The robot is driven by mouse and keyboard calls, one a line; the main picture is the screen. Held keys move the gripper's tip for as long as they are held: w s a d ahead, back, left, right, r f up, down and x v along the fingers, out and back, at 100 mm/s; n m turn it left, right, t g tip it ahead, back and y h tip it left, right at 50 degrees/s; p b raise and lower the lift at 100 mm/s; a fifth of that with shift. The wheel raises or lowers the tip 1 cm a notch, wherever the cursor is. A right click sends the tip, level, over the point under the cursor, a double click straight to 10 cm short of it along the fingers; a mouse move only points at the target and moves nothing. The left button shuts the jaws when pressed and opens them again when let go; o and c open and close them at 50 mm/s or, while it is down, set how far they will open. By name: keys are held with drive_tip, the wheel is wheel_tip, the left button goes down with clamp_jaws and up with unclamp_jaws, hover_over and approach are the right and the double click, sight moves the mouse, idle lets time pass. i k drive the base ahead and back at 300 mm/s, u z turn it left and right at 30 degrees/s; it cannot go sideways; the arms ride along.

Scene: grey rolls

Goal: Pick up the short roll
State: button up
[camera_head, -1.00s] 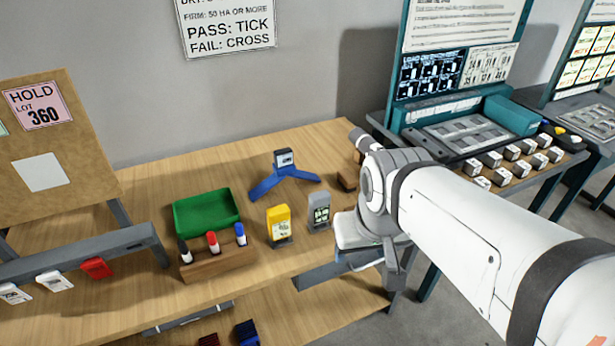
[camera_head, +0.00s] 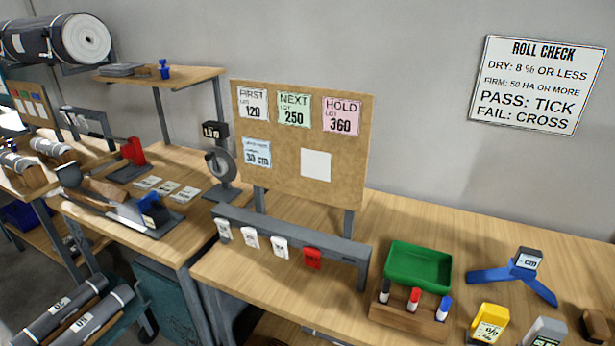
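Several grey rolls show at the left of the head view. A large roll (camera_head: 52,40) with a white end lies high on a rack at top left. Two small rolls, one at the left edge (camera_head: 14,163) and one beside it (camera_head: 52,149), rest on wooden cradles on the far-left bench. Two labelled rolls, one upper (camera_head: 60,308) and one lower (camera_head: 97,322), lie slanted on a low cart at bottom left. I cannot tell which is the short roll. My gripper is out of view.
A cork board (camera_head: 290,170) with lot cards stands behind a grey rail with tags (camera_head: 285,245). A green tray (camera_head: 418,266), a marker block (camera_head: 408,318) and a blue stand (camera_head: 513,274) occupy the right bench.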

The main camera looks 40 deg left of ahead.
sight(40, 329)
drive_tip(key=u, duration=3.4)
drive_tip(key=i, duration=3.1)
drive_tip(key=z, duration=0.35)
drive_tip(key=k, duration=0.4)
drive_tip(key=z, duration=0.1)
